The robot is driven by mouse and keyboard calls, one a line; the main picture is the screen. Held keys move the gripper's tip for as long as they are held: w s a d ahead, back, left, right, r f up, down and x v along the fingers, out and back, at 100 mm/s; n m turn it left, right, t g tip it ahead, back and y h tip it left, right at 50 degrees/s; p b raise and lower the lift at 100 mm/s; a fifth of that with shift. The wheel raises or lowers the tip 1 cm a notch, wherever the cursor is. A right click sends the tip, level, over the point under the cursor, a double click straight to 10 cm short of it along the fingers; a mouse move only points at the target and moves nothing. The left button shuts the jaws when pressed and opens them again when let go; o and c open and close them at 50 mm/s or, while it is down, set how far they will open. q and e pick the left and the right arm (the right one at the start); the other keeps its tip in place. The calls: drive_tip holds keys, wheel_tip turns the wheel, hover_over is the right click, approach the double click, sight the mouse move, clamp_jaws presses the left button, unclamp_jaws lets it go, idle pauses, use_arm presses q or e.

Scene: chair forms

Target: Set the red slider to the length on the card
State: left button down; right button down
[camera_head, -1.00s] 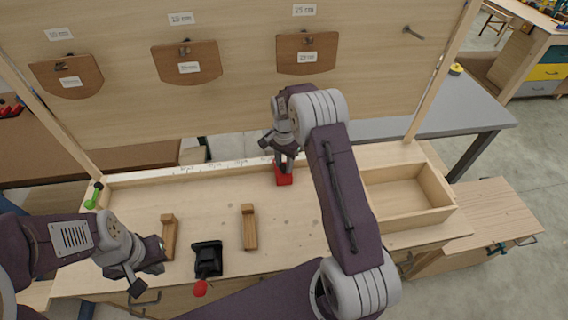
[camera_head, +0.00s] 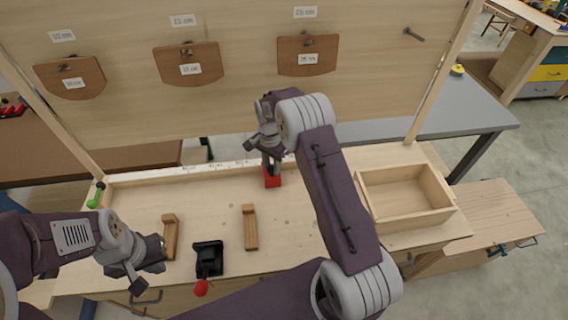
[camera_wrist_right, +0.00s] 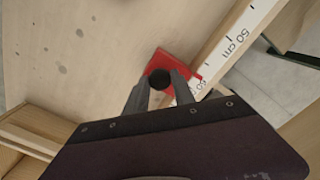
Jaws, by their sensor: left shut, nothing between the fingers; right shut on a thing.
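The red slider (camera_head: 271,181) stands against the white marked scale (camera_head: 215,167) along the bench's back edge. My right gripper (camera_head: 270,166) is shut on the slider's black knob (camera_wrist_right: 159,79); the slider's red body (camera_wrist_right: 178,61) shows in the right wrist view. There the scale (camera_wrist_right: 237,39) shows a "50 cm" mark beyond the slider, and a mark that looks like 60 is partly hidden by a finger. White cards hang on the back board, such as the right one (camera_head: 305,12); their print is too small to read surely. My left gripper (camera_head: 147,272) is shut and empty at front left.
Wooden plaques (camera_head: 308,68) hang below the cards. Two wooden blocks (camera_head: 250,228) and a black device (camera_head: 208,259) with a red knob (camera_head: 201,288) are at the bench front. An open wooden tray (camera_head: 449,205) is at right. A green object (camera_head: 96,195) is at left.

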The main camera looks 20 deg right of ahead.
drive_tip(key=w+a, duration=0.2)
drive_tip(key=a, duration=0.5)
drive_tip(key=shift+a, duration=0.15)
drive_tip(key=shift+r, duration=0.1)
drive_tip(key=c, duration=1.1)
unclamp_jaws()
drive_tip(key=shift+o, duration=0.2)
wheel_tip(320, 180, up, 9)
drive_tip(key=shift+b, duration=0.45)
